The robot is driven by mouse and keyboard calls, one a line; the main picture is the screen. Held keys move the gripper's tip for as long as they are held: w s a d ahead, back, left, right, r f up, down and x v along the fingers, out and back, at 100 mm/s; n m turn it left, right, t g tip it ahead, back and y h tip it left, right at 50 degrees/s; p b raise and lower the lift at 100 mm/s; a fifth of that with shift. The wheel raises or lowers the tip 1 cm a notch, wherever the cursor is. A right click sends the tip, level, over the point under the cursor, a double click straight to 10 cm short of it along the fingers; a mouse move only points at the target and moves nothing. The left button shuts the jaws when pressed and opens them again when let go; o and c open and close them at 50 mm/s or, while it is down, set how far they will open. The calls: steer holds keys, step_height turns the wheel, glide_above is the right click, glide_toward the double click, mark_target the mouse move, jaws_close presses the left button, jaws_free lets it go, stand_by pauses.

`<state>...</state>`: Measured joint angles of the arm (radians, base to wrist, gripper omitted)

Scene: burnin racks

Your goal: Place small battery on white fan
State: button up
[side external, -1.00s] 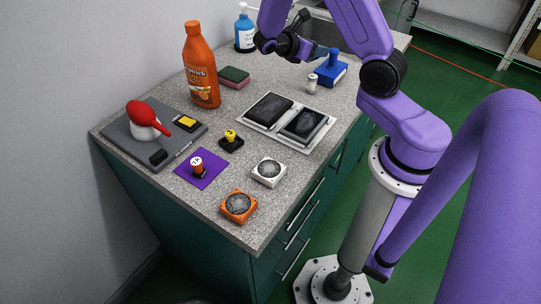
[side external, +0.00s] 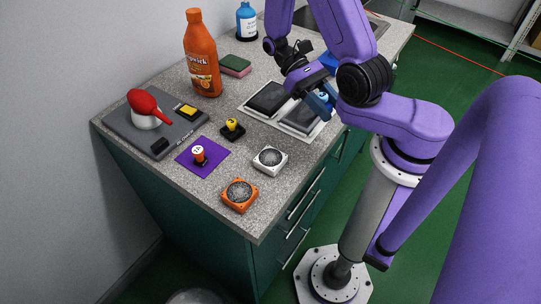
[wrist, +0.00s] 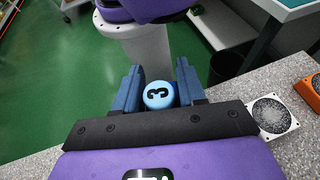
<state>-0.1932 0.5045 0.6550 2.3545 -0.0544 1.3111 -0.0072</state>
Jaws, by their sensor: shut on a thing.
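My gripper (side external: 321,103) is shut on a small cylinder with a light blue top marked 3, which I take as the small battery (wrist: 158,96). In the wrist view the battery sits between the blue fingers of my gripper (wrist: 159,72). In the side external view it hangs above the right edge of the twin black plates. The white fan (side external: 270,160) lies flat on the worktop, nearer the front and left of my gripper. It also shows at the right of the wrist view (wrist: 273,115), with nothing seen on it.
An orange fan (side external: 239,194) lies beside the white one. A red-and-white cylinder (side external: 199,156) stands on a purple mat (side external: 186,165). A yellow-topped item (side external: 232,127), a grey scale (side external: 118,119) and an orange bottle (side external: 202,60) stand farther left. The worktop (side external: 217,221) around the white fan is mostly clear.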

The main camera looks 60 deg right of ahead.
steer(key=a+m+t+y, duration=0.4)
steer(key=a+m+y, duration=0.2)
steer(key=a, duration=0.3)
steer(key=r+m+t+y, duration=0.1)
steer(key=m+t+y, duration=0.3)
steer(key=m+t, duration=0.5)
glide_above(266, 163)
steer(key=shift+f, duration=3.5)
steer(key=shift+f, duration=0.15)
steer(key=o, duration=1.1)
